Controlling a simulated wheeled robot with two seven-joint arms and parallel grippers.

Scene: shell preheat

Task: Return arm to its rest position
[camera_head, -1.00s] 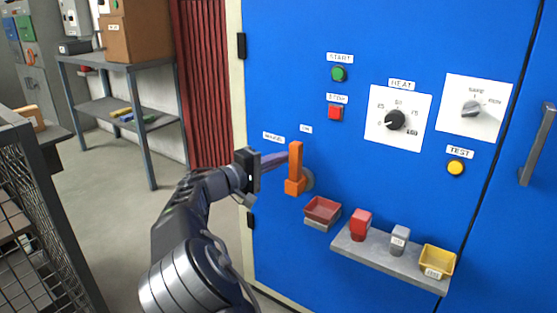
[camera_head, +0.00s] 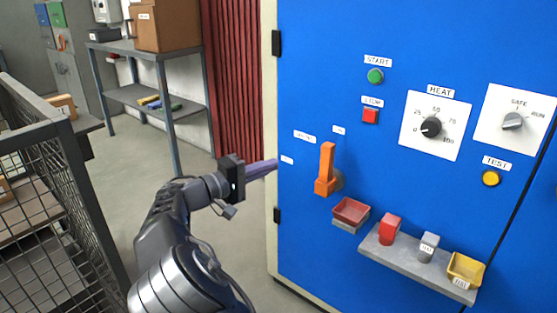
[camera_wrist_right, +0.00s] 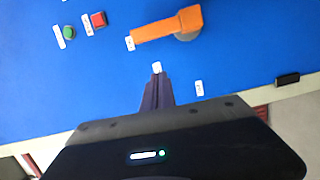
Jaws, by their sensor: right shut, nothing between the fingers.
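My right gripper (camera_head: 262,168) is shut and empty, in front of the left edge of the blue cabinet (camera_head: 330,40). Its fingers point at the cabinet, left of the orange lever handle (camera_head: 326,170) and apart from it. The handle stands upright on its grey pivot. In the right wrist view the closed fingers (camera_wrist_right: 157,84) lie over the blue panel, with the orange handle (camera_wrist_right: 165,27) beyond them. Whether the fingertips touch the panel cannot be told. My left gripper is not in view.
A red tray (camera_head: 351,212) and a grey shelf (camera_head: 410,262) with red and grey blocks and a yellow bin (camera_head: 466,268) stick out from the cabinet. A wire cage (camera_head: 50,210) stands at left, a metal table (camera_head: 160,55) behind. Open floor lies between.

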